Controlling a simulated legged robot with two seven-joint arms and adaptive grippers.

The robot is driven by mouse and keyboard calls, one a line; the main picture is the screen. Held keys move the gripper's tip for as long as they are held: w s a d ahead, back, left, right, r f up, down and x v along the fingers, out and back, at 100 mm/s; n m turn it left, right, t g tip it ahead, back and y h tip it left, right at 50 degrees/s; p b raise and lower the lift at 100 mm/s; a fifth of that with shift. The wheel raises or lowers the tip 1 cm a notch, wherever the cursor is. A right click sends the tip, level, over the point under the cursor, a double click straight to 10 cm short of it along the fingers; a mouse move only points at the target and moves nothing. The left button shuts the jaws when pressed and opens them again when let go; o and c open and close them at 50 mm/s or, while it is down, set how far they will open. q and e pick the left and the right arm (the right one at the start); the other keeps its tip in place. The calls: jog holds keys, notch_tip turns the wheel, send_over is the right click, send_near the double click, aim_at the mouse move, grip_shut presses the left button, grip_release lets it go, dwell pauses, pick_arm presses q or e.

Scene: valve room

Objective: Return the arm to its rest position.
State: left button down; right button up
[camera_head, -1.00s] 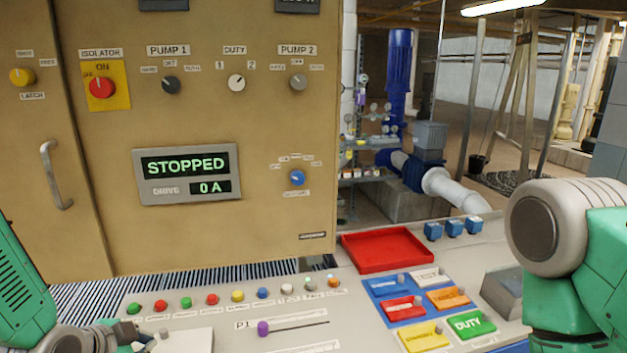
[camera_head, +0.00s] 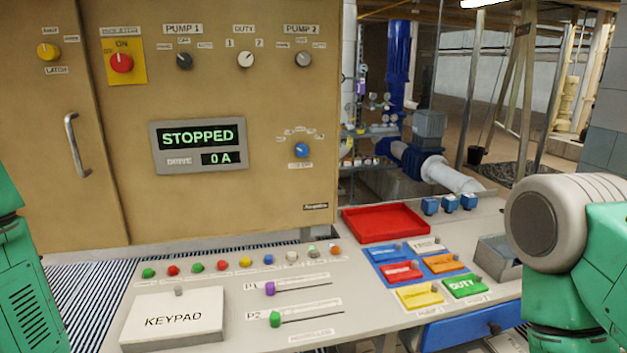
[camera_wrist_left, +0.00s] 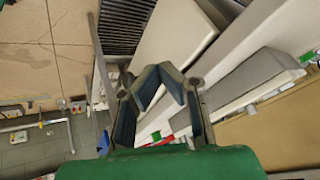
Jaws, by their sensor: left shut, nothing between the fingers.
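My left arm (camera_head: 30,290) shows as green links at the left edge of the head view; its gripper is outside that view. In the left wrist view my left gripper (camera_wrist_left: 158,76) has its dark fingertips together, with nothing held between them. Pale panel surfaces lie beyond the fingers, and I cannot tell how far away. My right arm (camera_head: 580,250) is at the right edge of the head view, with a grey round joint and green links. Its gripper is not in view.
The sloping desk carries a keypad (camera_head: 172,318), a red tray (camera_head: 385,222), coloured cards (camera_head: 418,296) and rows of buttons. A tan cabinet (camera_head: 230,90) stands behind, its display reading STOPPED (camera_head: 197,137). A blue drawer (camera_head: 470,328) is below the desk at right.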

pick_arm(q)
jog(key=s+d+f+n+g+y+b, duration=0.1)
jog(key=s+f+n+g+b, duration=0.5)
jog(key=s+f, duration=1.5)
jog(key=s+d+n+b, duration=0.1)
jog(key=s+b, duration=0.1)
jog(key=b, duration=0.2)
jog(key=shift+f+n, duration=0.15)
jog(key=shift+n, duration=0.15)
pick_arm(e)
notch_tip(320, 180, down, 11)
jog(key=shift+s+d, duration=0.15)
pick_arm(q)
jog(key=shift+s+d, duration=0.1)
pick_arm(e)
jog(key=shift+d, duration=0.1)
jog(key=shift+c, duration=0.7)
